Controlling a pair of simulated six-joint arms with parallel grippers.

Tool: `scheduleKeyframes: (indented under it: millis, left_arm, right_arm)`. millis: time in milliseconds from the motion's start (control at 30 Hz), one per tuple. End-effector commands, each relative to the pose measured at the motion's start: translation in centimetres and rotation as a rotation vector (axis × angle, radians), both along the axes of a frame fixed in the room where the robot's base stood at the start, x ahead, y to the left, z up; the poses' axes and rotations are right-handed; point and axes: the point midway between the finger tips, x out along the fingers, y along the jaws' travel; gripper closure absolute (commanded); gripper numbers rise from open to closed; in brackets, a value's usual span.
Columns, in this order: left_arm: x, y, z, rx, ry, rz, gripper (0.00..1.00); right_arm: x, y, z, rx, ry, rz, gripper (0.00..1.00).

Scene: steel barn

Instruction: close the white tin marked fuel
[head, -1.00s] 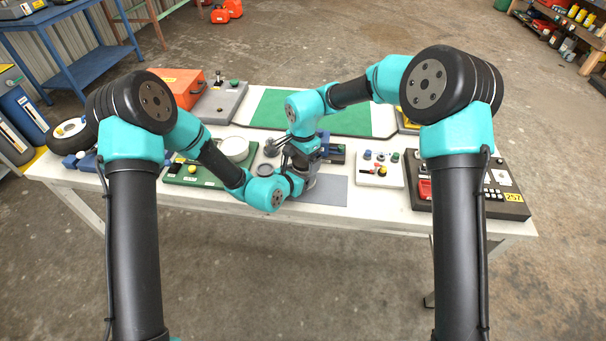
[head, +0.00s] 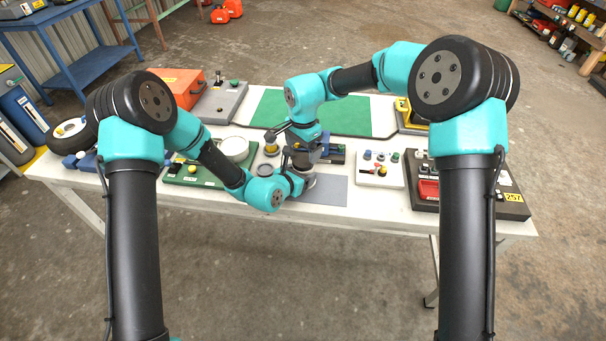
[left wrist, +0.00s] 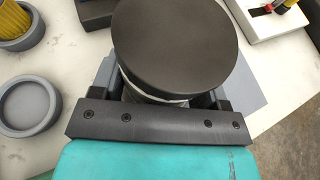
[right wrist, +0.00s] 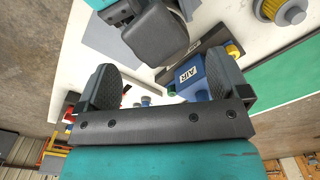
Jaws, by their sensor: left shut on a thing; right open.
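The tin (left wrist: 183,101) is held upright in my left gripper (left wrist: 155,98); only a pale strip of its side shows, and no fuel marking is visible. A dark round lid (left wrist: 178,40) lies over its top; I cannot tell if it is fully seated. In the head view my left gripper (head: 298,172) is low at the middle of the bench, shut on the tin. My right gripper (head: 300,145) is just behind and above it, open and apart from the lid. In the right wrist view my right gripper (right wrist: 162,88) is empty between its fingers.
A grey ring-shaped dish (left wrist: 28,105) and a yellow filter (head: 271,146) stand left of the tin. A blue block marked AIR (right wrist: 190,77) is close to my right fingers. A grey mat (head: 325,191) lies under the tin area. A white switch box (head: 379,170) stands right.

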Motion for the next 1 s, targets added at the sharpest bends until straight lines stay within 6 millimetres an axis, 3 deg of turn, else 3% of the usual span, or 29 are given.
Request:
scheduleKeyframes:
  millis: [533, 1000]
  left_arm:
    - [0.0, 0.0, 0.0, -0.001, -0.001, 0.0, 0.98]
    - [0.0, 0.0, 0.0, -0.001, -0.001, 0.0, 0.98]
  right_arm:
    - [0.0, 0.0, 3.4, 0.0, 0.0, 0.282, 0.1]
    - [0.0, 0.0, 3.1, 0.0, 0.001, 0.299, 0.1]
